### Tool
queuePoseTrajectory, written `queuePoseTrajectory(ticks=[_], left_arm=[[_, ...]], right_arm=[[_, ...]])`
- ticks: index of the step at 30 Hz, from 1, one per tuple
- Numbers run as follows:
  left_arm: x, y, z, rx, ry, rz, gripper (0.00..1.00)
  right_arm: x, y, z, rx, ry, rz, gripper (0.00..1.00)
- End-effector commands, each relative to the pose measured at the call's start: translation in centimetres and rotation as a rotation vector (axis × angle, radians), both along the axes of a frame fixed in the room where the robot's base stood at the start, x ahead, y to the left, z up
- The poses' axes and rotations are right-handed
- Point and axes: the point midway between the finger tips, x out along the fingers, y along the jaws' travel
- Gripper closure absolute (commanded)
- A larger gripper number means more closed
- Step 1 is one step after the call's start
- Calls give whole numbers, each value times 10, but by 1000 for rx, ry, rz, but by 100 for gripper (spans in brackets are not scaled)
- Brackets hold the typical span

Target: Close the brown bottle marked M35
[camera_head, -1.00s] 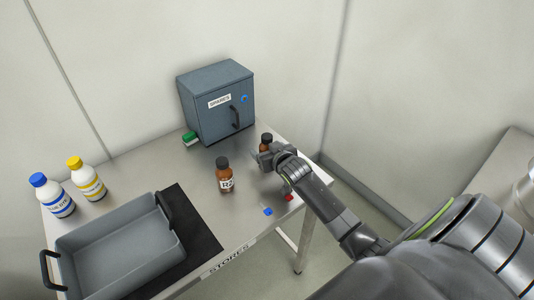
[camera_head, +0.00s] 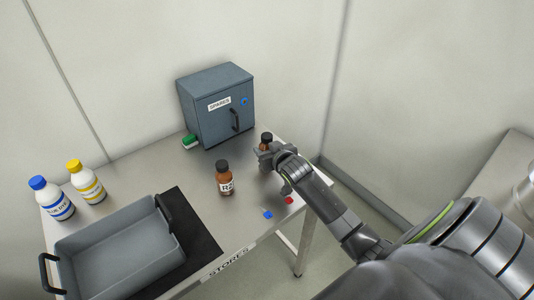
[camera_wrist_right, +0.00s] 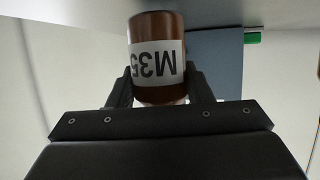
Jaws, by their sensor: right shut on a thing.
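The brown bottle marked M35 (camera_wrist_right: 157,40) fills the top middle of the right wrist view, its label upside down there. In the head view the bottle (camera_head: 266,136) shows only its dark top and a bit of brown behind my right gripper (camera_head: 270,156). My right gripper is shut on this bottle, with a finger on each side of it in the right wrist view (camera_wrist_right: 158,88). Whether the bottle stands on the table or is lifted, I cannot tell. My left gripper is not in view.
Another brown bottle with a black cap (camera_head: 224,178) stands left of my gripper. A blue piece (camera_head: 267,214) and a red piece (camera_head: 289,201) lie near the front edge. A grey SPARES cabinet (camera_head: 215,105) stands behind. A grey tray (camera_head: 120,245) and blue-capped (camera_head: 52,198) and yellow-capped (camera_head: 86,181) bottles are left.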

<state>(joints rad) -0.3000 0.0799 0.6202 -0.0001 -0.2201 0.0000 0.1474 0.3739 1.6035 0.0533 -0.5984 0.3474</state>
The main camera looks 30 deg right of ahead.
Motion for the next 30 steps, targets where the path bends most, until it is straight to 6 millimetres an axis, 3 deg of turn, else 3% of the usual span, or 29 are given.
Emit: queuePoseTrajectory(ticks=[6,12,26,27,30], left_arm=[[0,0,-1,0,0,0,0],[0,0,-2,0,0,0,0],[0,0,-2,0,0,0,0],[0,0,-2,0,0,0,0],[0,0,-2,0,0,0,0]], right_arm=[[1,0,48,-3,-8,3,85],[1,0,78,-1,-5,1,85],[1,0,87,0,-2,1,85],[1,0,87,0,-2,1,60],[1,0,87,0,-2,1,73]])
